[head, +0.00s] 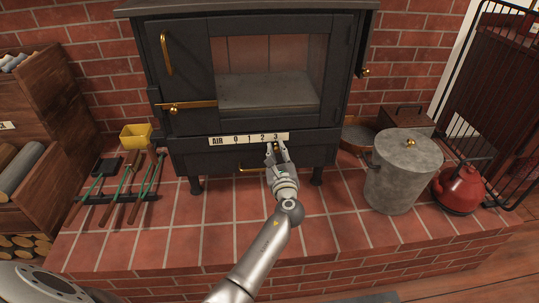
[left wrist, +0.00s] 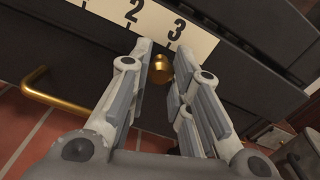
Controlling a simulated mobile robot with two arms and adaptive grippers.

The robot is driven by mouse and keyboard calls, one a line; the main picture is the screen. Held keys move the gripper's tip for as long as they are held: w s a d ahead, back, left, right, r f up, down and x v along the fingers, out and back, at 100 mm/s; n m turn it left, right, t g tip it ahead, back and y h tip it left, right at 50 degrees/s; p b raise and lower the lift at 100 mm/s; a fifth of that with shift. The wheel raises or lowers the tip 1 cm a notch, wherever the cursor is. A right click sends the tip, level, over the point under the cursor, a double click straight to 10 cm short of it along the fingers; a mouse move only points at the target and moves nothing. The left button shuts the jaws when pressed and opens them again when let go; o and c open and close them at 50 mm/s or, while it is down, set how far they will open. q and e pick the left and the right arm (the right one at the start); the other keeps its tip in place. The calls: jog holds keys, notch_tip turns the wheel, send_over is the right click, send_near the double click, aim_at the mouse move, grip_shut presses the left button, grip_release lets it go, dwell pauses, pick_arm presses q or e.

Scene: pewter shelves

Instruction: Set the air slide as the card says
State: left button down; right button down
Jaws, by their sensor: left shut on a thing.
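The air scale (head: 248,139) is a pale strip on the front of the dark stove, marked AIR, 0, 1, 2, 3. The slide's brass knob (left wrist: 160,68) sits just below the 3 in the left wrist view, in line with that mark. My left gripper (head: 276,147) is shut on the knob, with a fingertip on either side of it. In the head view the fingers hide most of the knob. I see no readable card in either view. My right gripper is not in view.
The stove (head: 190,75) stands on a tiled hearth with a brass door latch (head: 187,106). A brass handle (left wrist: 45,92) is below the scale. A lidded metal bucket (head: 400,175) and red kettle (head: 460,188) are right; fire tools (head: 120,190) and a yellow box (head: 135,136) are left.

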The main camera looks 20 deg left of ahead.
pick_arm(q)
jog(key=shift+d, duration=0.2)
jog(key=c, duration=1.3)
grip_release()
jog(key=shift+w+d, duration=0.1)
jog(key=v, duration=1.2)
jog(key=shift+a, duration=0.2)
